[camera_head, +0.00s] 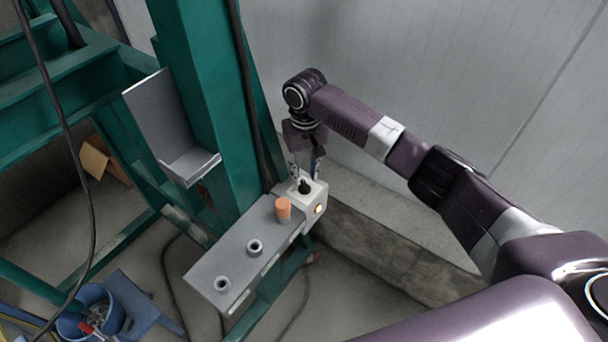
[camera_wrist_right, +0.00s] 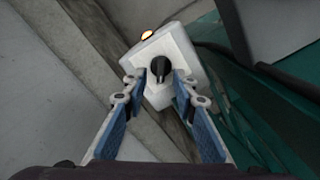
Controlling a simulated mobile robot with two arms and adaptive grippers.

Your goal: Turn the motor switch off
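The knob also shows in the right wrist view (camera_wrist_right: 160,68), on the box's white plate (camera_wrist_right: 158,92). An orange lamp glows on the box's side (camera_head: 319,209). My right gripper (camera_head: 305,176) points down just above the knob. In the right wrist view its two blue-padded fingers (camera_wrist_right: 160,88) are apart, one on each side of the knob; contact is not clear. My left gripper is not in view.
The grey shelf (camera_head: 229,268) carries an orange cylinder (camera_head: 283,209) and two grey ring-shaped parts. A green steel frame (camera_head: 198,100) rises beside it, with a grey bracket (camera_head: 165,125). A blue bucket (camera_head: 88,312) stands on the floor, lower left. A concrete ledge runs behind the box.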

